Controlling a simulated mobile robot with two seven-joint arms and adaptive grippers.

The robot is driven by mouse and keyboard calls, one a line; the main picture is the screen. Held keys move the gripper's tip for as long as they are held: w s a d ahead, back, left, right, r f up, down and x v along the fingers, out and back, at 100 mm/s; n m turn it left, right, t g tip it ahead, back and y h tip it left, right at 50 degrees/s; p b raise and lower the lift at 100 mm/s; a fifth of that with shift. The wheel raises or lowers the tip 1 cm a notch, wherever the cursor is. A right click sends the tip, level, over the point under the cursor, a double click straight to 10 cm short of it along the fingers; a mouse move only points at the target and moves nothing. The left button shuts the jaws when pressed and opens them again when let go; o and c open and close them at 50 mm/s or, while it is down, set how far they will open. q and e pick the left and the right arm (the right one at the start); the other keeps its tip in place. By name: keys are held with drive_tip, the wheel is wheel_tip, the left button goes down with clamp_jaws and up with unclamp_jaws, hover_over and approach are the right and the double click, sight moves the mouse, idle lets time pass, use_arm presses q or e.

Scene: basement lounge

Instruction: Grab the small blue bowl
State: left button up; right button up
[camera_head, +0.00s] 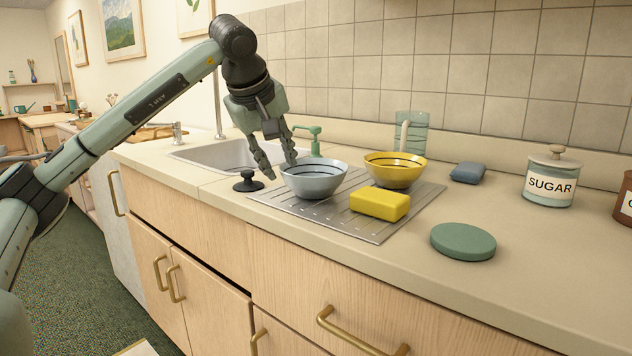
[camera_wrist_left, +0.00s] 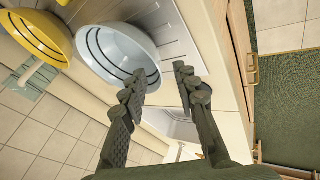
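The small blue bowl (camera_head: 314,183), pale blue with dark stripes inside, stands upright on the metal drainboard (camera_head: 330,214). It also shows in the left wrist view (camera_wrist_left: 112,48). My left gripper (camera_head: 279,167) points down at the bowl's left rim, with its fingers spread and nothing visible between the tips. In the left wrist view, one finger of the gripper (camera_wrist_left: 159,73) overlaps the bowl's rim and the other is outside it. I cannot tell whether either finger touches the bowl. My right gripper is not in view.
A yellow bowl (camera_head: 395,172) stands right behind the blue bowl, with a yellow sponge (camera_head: 380,204) in front. A black sink plug (camera_head: 248,182) lies to the left, near the sink (camera_head: 210,153). A green soap pump (camera_head: 315,138) stands behind. A green disc (camera_head: 463,241) lies to the right.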

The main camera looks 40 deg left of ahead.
sight(286, 172)
use_arm(q)
drive_tip(key=x, duration=0.5)
drive_tip(key=shift+w+d+f, duration=0.1)
drive_tip(key=shift+w+d, duration=0.05)
drive_tip(key=shift+d, duration=0.15)
drive_tip(key=shift+c, duration=0.6)
clamp_jaws()
